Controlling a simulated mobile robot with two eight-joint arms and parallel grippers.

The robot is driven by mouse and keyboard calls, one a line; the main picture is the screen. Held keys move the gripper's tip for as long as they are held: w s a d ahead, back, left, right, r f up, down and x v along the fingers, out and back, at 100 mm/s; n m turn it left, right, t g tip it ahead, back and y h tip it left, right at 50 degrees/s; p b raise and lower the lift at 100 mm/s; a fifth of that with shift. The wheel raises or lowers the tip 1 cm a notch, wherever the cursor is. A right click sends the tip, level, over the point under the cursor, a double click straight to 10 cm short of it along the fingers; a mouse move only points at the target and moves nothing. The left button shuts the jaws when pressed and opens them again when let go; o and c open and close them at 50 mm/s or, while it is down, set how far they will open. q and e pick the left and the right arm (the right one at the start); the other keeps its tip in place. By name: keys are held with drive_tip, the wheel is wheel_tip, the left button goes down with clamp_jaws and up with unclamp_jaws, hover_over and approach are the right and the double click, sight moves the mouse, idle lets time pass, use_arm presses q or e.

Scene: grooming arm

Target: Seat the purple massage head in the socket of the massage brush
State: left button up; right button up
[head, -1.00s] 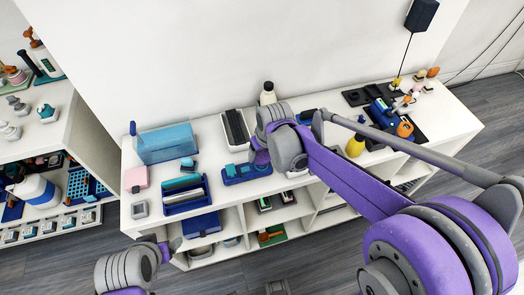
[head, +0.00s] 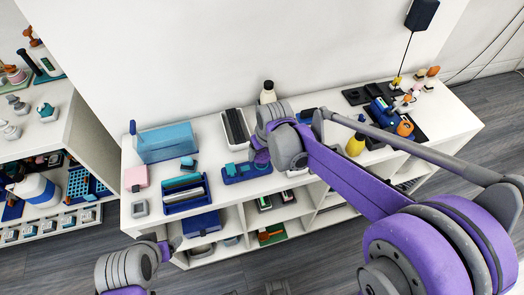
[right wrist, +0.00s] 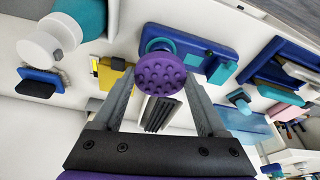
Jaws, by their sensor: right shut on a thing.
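The purple massage head (right wrist: 160,77) is a round disc with a dimpled, nubby face. In the right wrist view it sits between the fingertips of my right gripper (right wrist: 160,84), which is shut on it. Just beyond it lies a blue block with teal parts (right wrist: 197,47), seemingly the holder with the massage brush; the socket is hidden or unclear. The same block shows in the head view (head: 246,173), just below my right gripper (head: 258,155), whose fingers are mostly hidden by the wrist. My left arm shows at the lower left; its fingers cannot be made out.
Black mats with grooming tools lie at the right. A second shelf unit stands at the left.

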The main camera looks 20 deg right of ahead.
drive_tip(key=shift+f+b, duration=1.05)
drive_tip(key=shift+f, duration=0.4)
drive_tip(key=o, duration=1.4)
drive_tip(key=shift+r, duration=0.1)
drive_tip(key=p+v, duration=0.1)
drive_tip(key=v, duration=0.9)
drive_tip(key=shift+r, duration=0.3)
drive_tip(key=s+d+f+m+t+p, duration=0.1)
drive_tip(key=s+d+p, duration=0.1)
drive_tip(key=s, duration=0.6)
drive_tip(key=s+d+f+m+t+p, duration=0.1)
drive_tip(key=s+d+p, duration=0.1)
drive_tip(key=s, duration=0.7)
drive_tip(key=shift+s+m+h, duration=0.15)
drive_tip(key=shift+m+h, duration=0.15)
drive_tip(key=shift+h, duration=0.1)
